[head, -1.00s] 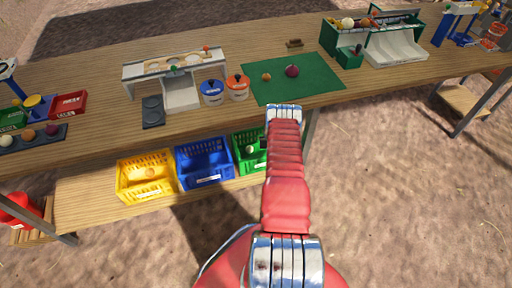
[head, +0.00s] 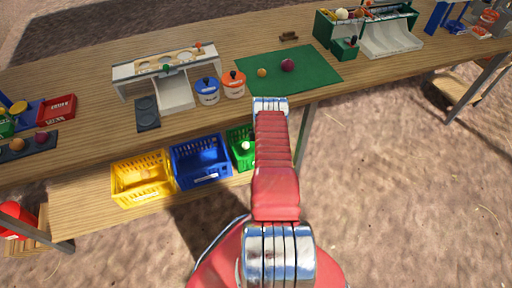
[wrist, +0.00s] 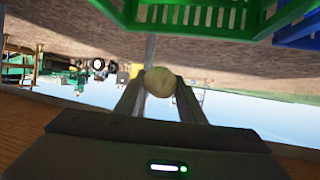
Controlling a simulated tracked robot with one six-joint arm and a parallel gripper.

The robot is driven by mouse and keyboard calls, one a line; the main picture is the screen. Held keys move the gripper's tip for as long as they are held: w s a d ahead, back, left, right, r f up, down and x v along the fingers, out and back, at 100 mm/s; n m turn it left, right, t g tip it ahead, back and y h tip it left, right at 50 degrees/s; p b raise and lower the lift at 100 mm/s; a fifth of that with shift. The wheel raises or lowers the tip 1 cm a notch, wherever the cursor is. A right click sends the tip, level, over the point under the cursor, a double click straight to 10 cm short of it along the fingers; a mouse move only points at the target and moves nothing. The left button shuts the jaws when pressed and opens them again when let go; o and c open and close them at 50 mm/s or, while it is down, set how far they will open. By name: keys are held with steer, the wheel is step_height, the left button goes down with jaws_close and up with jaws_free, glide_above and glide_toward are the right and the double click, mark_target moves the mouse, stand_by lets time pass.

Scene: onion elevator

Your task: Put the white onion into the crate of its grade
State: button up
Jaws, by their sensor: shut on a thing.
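In the wrist view my gripper (wrist: 160,100) is shut on a pale, round white onion (wrist: 160,92), held between its fingertips. In the head view my red arm hides the gripper and this onion. A yellow crate (head: 128,192), a blue crate (head: 203,179) and a green crate (head: 237,134) stand in a row on the lower shelf under the table. The arm partly covers the green crate's right side. A pale round thing shows in the green crate and a yellowish one in the yellow crate. The wrist view shows the green crate (wrist: 200,20) and blue crate (wrist: 300,32) at its top.
The wooden table (head: 85,110) lies above the crates. On it are a green mat (head: 310,88) with two onions, a blue-lidded pot (head: 207,92), an orange-lidded pot (head: 233,85) and a white stand (head: 172,92). A metal table leg (head: 304,140) stands right of the green crate.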

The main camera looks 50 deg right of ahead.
step_height(320, 180, down, 5)
stand_by(0.5)
steer(key=o, duration=1.2)
steer(key=shift+s, duration=0.1)
steer(key=shift+a, duration=0.1)
steer(key=v, duration=1.3)
steer(key=shift+s+a+r, duration=0.15)
steer(key=shift+s, duration=0.15)
